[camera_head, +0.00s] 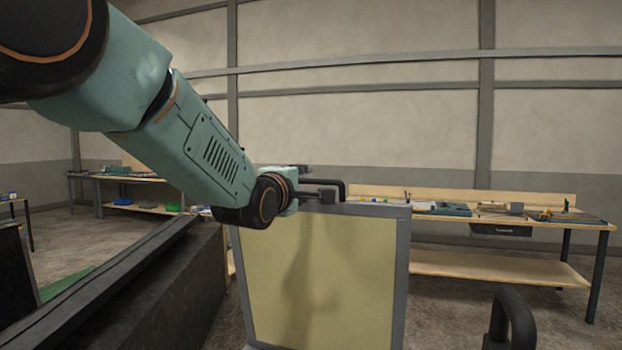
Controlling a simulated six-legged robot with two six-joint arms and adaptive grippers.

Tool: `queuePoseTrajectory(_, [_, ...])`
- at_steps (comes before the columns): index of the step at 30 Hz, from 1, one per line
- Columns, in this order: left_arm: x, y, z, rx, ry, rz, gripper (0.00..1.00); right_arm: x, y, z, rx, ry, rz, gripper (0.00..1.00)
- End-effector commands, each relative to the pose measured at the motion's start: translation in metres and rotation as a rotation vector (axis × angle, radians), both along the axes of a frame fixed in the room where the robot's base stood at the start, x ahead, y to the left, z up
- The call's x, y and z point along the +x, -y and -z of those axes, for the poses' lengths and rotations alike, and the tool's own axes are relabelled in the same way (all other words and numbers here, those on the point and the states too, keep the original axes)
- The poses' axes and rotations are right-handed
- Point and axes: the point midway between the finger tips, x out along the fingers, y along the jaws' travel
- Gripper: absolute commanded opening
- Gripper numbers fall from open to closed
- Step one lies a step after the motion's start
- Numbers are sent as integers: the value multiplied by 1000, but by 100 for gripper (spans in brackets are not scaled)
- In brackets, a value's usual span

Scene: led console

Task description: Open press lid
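The press lid (320,280) appears to be the framed panel in the middle of the head view, yellowish with a grey frame. It stands steeply upright. A black bar handle (341,186) shows at its top edge. My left arm comes in from the upper left, and my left gripper (318,194) is at the lid's top edge, right by the handle. The fingers are small and partly hidden by the wrist, so I cannot tell whether they are closed on the handle. My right gripper does not show.
A dark, long block (160,280) lies to the left of the lid. A black curved bar (512,318) rises at the bottom right. A wooden workbench (490,268) with tools stands behind on the right, and another bench (85,177) at the back left.

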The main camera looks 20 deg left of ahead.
Motion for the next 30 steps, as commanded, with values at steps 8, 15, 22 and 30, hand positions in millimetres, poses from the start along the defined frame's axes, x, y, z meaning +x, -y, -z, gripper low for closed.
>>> queuePoseTrajectory(8, [41, 1, -1, 1, -1, -2, 35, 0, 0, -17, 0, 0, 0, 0])
queuePoseTrajectory(15, [60, 1, 0, 2, 0, -2, 35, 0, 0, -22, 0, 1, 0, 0])
queuePoseTrajectory(22, [63, 1, 2, 2, -1, -2, 35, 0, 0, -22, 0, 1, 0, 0])
queuePoseTrajectory(30, [62, 1, 2, 2, -1, -2, 21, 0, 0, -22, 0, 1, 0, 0])
